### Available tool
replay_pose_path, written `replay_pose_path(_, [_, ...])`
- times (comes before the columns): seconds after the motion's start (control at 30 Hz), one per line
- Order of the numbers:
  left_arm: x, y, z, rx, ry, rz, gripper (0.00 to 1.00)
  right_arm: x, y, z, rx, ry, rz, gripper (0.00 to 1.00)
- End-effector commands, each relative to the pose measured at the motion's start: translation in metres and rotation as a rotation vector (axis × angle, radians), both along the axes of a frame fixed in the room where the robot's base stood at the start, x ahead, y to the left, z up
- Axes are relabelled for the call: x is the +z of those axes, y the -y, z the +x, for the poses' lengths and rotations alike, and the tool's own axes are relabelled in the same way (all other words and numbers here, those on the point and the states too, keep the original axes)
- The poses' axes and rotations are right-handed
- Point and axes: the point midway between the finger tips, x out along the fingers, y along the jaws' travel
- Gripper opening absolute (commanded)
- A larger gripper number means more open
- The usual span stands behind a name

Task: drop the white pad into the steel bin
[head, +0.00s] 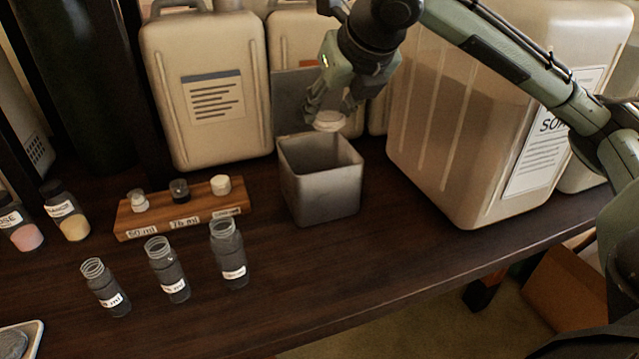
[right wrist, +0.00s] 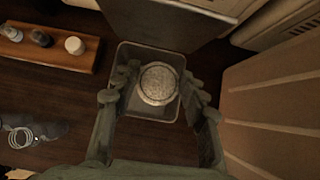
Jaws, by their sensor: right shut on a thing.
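The white pad (head: 329,121) is a small round disc, held between the fingers of my right gripper (head: 330,112), which is shut on it. The pad is above the steel bin (head: 322,193), near the bin's back edge in the head view. The bin is a square, open-topped grey box standing on the dark table. In the right wrist view the pad (right wrist: 158,84) sits between the fingertips, with the bin's rim (right wrist: 128,52) around it below. The pad hides part of the bin's inside. My left gripper is not in view.
A large beige canister (head: 480,120) stands close right of the bin, another (head: 208,130) behind left. A wooden rack (head: 180,214) with several caps is to the left. Several grey bottles (head: 168,270) stand in front of it. The table right of the bottles is clear.

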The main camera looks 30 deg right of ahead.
Motion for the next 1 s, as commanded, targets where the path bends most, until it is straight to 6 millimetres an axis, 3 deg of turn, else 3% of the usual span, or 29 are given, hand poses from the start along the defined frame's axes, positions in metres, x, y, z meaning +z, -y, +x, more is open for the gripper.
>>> replay_pose_path(0.37, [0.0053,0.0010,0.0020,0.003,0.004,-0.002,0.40,-0.0022,-0.0008,-0.0002,0.001,0.000,0.001,0.23])
replay_pose_path(0.4, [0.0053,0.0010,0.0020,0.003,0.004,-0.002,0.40,-0.0022,-0.0007,-0.0003,0.001,0.000,0.001,0.44])
replay_pose_path(0.6, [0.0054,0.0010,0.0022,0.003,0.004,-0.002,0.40,-0.0022,-0.0007,-0.0003,0.001,0.000,0.001,0.67])
replay_pose_path(1.0, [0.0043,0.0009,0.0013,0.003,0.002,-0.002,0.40,0.0053,-0.0020,-0.0050,0.001,0.002,0.001,0.67])
